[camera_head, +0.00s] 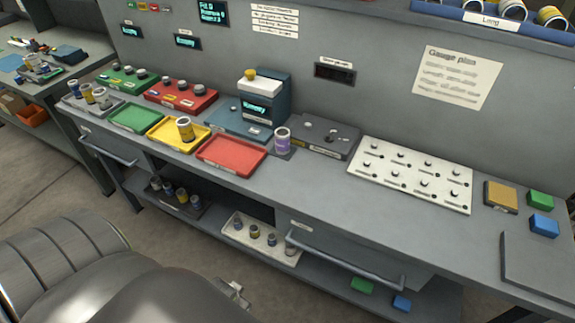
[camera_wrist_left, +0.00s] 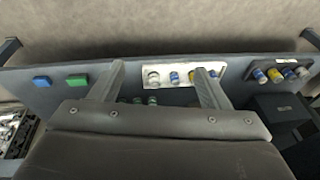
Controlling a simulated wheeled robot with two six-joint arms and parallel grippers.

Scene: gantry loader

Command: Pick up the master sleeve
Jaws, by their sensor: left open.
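A sleeve with a purple band and pale top (camera_head: 282,140) stands upright on a small dark base beside the grey-blue gauge unit (camera_head: 263,98). No readable label shows whether it is the master sleeve. A yellow-banded sleeve (camera_head: 185,129) stands in the yellow tray (camera_head: 163,142). My left gripper (camera_wrist_left: 160,80) is open, its two fingers spread over the lower shelf in the left wrist view. In the head view, my arm covers most of that gripper. My right gripper is not in view.
The lower shelf also holds a dark tray of sleeves (camera_head: 200,208), a green block (camera_wrist_left: 77,80) and a blue block (camera_wrist_left: 42,81). A drawer handle bar (camera_head: 345,258) sticks out above the shelf. A red tray (camera_head: 230,168) and a white pegged board (camera_head: 400,180) occupy the bench top.

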